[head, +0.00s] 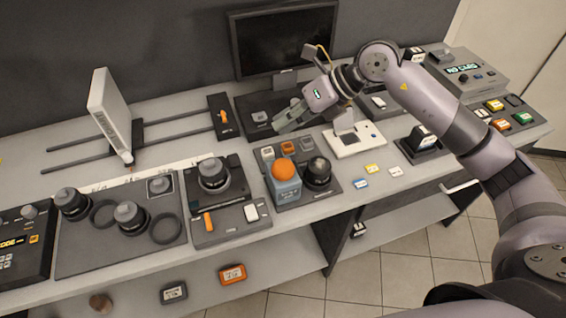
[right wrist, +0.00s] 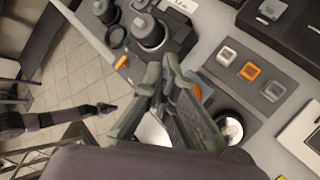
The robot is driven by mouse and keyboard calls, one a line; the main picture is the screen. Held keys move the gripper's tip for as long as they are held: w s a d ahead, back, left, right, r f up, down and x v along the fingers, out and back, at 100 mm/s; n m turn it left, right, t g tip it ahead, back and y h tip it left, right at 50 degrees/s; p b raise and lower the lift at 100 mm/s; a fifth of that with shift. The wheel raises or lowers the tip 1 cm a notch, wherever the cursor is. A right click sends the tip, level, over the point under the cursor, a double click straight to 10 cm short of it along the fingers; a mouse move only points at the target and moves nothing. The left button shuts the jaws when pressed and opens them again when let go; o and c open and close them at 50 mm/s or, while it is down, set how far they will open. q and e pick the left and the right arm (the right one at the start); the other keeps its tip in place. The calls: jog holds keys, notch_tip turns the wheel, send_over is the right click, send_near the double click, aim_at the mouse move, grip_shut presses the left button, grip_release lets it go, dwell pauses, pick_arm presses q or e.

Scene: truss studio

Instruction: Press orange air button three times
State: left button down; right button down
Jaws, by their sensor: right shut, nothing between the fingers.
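The orange dome button (head: 283,169) sits on a blue-grey base (head: 286,191) with a label too small to read, on a dark panel near the table's front edge. In the right wrist view only a sliver of orange (right wrist: 206,91) shows behind the fingers. My right gripper (head: 282,125) is shut and empty; in the head view it is above and behind the dome, apart from it. Its fingers also show in the right wrist view (right wrist: 168,77). A dark arm at the left of the right wrist view looks like my left one; its fingers are too small to read.
A black round knob (head: 318,172) stands right beside the dome. Small square buttons, one orange (head: 287,148), lie just behind it. A black knob on a box (head: 214,174) stands to the left, a white card device (head: 354,139) to the right. A monitor (head: 283,39) stands behind.

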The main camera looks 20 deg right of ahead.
jog(key=b, duration=0.5)
send_over(284, 162)
notch_tip(284, 162, down, 8)
jog(key=shift+r, duration=0.1)
jog(key=shift+f+b, duration=0.35)
jog(key=shift+f, duration=0.15)
dwell(0.7)
jog(key=shift+f+b, duration=0.4)
jog(key=shift+b, duration=0.05)
jog(key=shift+f+b, duration=0.65)
jog(key=shift+f, duration=0.2)
dwell(0.7)
jog(key=shift+r, duration=0.15)
jog(key=shift+r+p, duration=0.8)
jog(key=shift+r, duration=0.3)
jog(key=shift+r+p, duration=1.55)
jog(key=shift+r, duration=1)
